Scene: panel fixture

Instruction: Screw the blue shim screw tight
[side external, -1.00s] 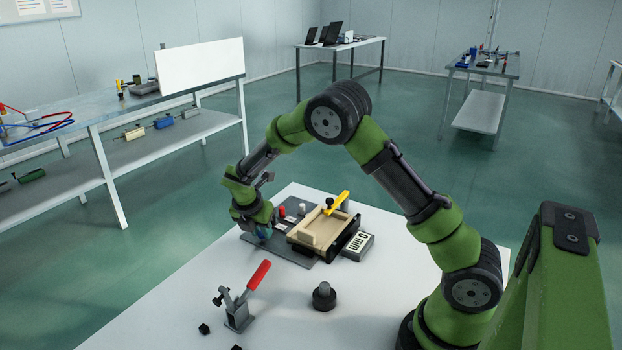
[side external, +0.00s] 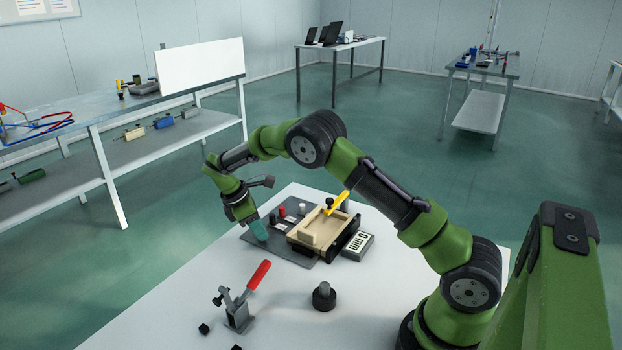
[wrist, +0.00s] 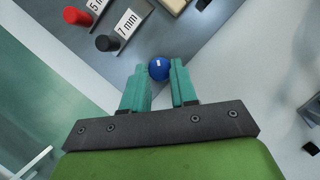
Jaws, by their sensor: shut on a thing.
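The blue shim screw (wrist: 159,69) shows as a round blue head with a small pale mark between my teal fingertips in the wrist view. My gripper (wrist: 161,72) is shut on it. In the side external view my gripper (side external: 262,238) tilts down over the left part of the dark grey panel (side external: 290,250), and the screw is hidden there. Whether the screw's lower end touches the panel cannot be seen. A red screw (wrist: 76,15) and a black screw (wrist: 106,42) stand beside white labels on the panel; the black one's label reads 7 mm.
A wooden fixture (side external: 313,240) with a yellow lever (side external: 336,203) stands right of my gripper, beside a grey display box (side external: 357,246). A red-handled clamp (side external: 240,312) and a black knob (side external: 324,297) stand nearer on the white table. The table's front left is mostly clear.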

